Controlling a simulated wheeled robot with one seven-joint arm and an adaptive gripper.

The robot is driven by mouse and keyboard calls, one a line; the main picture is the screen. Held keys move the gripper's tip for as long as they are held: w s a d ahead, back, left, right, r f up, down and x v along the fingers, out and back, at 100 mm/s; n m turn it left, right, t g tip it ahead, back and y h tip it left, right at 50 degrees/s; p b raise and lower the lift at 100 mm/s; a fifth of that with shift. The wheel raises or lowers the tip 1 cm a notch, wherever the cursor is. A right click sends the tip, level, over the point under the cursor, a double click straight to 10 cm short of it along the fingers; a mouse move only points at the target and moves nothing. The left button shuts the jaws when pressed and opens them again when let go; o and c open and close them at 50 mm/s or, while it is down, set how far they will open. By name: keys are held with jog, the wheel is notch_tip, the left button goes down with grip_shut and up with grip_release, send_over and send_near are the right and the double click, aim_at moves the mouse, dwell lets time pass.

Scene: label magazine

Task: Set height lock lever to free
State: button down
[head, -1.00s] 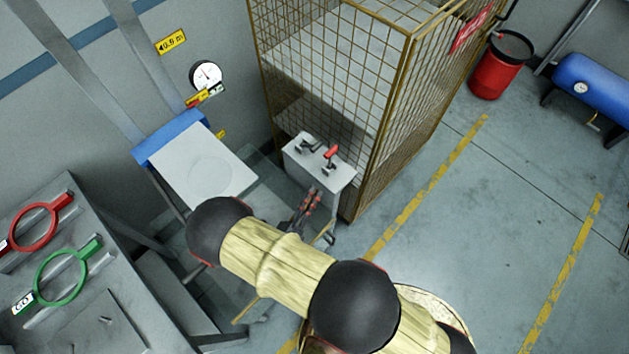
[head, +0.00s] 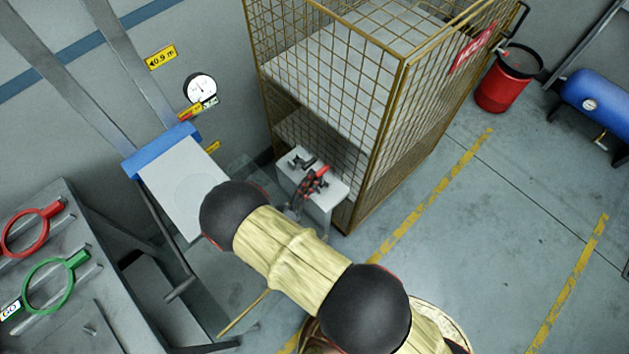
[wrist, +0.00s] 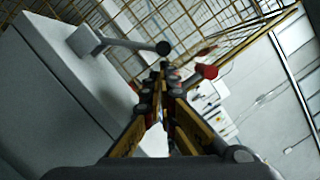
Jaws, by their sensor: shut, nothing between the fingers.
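A light grey box (head: 325,196) stands against the mesh cage and carries two small levers on top. The left lever (head: 301,160) is dark; in the wrist view its grey arm ends in a black knob (wrist: 164,47). The other has a red handle (wrist: 207,70), mostly hidden behind my gripper in the head view. I cannot tell by any label which is the height lock lever. My gripper (head: 316,174) is shut and empty over the box top. In the wrist view its fingertips (wrist: 168,70) lie between the black knob and the red handle; contact is unclear.
A mesh cage (head: 385,130) rises right behind the box. A grey platform with a blue edge (head: 160,150) is at left, below a dial gauge (head: 200,88). A bench (head: 110,300) with red and green rings is at lower left.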

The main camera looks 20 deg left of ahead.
aim_at(306, 169)
jog(key=shift+r, duration=0.15)
jog(key=shift+a+r+n+p, duration=0.15)
jog(key=shift+r+n+p, duration=0.05)
jog(key=shift+n+p, duration=0.25)
jog(key=shift+r+n+p, duration=0.25)
jog(key=shift+p, duration=0.05)
jog(key=shift+w+a+r+n+p, duration=0.15)
jog(key=shift+a+r+n+p, duration=0.15)
jog(key=shift+r+n+p, duration=0.3)
jog(key=shift+w+a+r+n+g+y+p, duration=0.1)
jog(key=shift+a+r+n+g+y+p, duration=0.15)
jog(key=shift+r+n+p, duration=0.3)
jog(key=shift+w+a+r+n+g+y+p, duration=0.15)
jog(key=shift+a+r+n+p, duration=0.1)
jog(key=shift+n+p, duration=0.35)
jog(key=shift+w+a+r+n+g+p, duration=0.15)
jog(key=shift+a+r+n+p, duration=0.2)
jog(key=shift+a+n+p, duration=0.25)
jog(key=shift+w+a+r+n+g+p, duration=0.15)
jog(key=shift+a+r+n+p, duration=0.2)
jog(key=shift+n, duration=0.3)
jog(key=shift+w+a+r, duration=0.2)
jog(key=shift+a, duration=0.2)
